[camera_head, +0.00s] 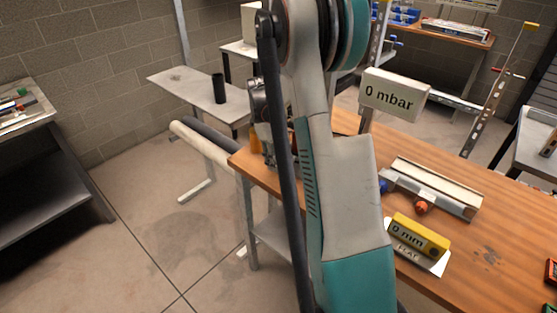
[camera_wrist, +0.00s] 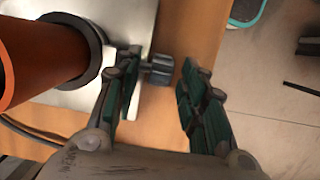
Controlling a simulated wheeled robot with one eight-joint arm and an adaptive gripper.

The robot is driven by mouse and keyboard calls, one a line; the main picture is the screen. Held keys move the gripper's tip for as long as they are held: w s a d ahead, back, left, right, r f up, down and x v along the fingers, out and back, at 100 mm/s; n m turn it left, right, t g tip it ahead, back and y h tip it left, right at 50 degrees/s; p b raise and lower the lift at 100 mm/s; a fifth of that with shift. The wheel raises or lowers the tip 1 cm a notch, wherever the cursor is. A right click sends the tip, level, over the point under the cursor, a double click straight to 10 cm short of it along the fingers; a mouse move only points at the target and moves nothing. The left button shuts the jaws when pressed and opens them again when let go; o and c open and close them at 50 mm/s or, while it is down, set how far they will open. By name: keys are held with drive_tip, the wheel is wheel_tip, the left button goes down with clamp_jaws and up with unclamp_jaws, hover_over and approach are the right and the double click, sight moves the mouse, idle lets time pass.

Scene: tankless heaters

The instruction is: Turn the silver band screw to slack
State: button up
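In the wrist view, a grey ribbed knob-like screw head (camera_wrist: 158,72) sticks out at the edge of a pale plate (camera_wrist: 128,22). I take it for the band screw. To its left, a dark grey ring (camera_wrist: 93,42) goes around an orange pipe (camera_wrist: 40,45). My gripper (camera_wrist: 160,64) is open, with one green-padded finger on each side of the screw head. The left finger is close to it; whether it touches I cannot tell. A gap shows on the right. In the head view, my arm hides most of the gripper and the screw.
The wooden bench (camera_head: 490,245) carries a yellow "0 mm" block (camera_head: 418,236), a red-orange ball (camera_head: 421,207) and a long metal-edged box (camera_head: 432,188). A "0 mbar" sign (camera_head: 395,93) stands behind. Open floor (camera_head: 130,220) lies to the left.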

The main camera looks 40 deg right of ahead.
drive_tip(key=v, duration=1.2)
drive_tip(key=shift+a, duration=0.1)
idle(0.4)
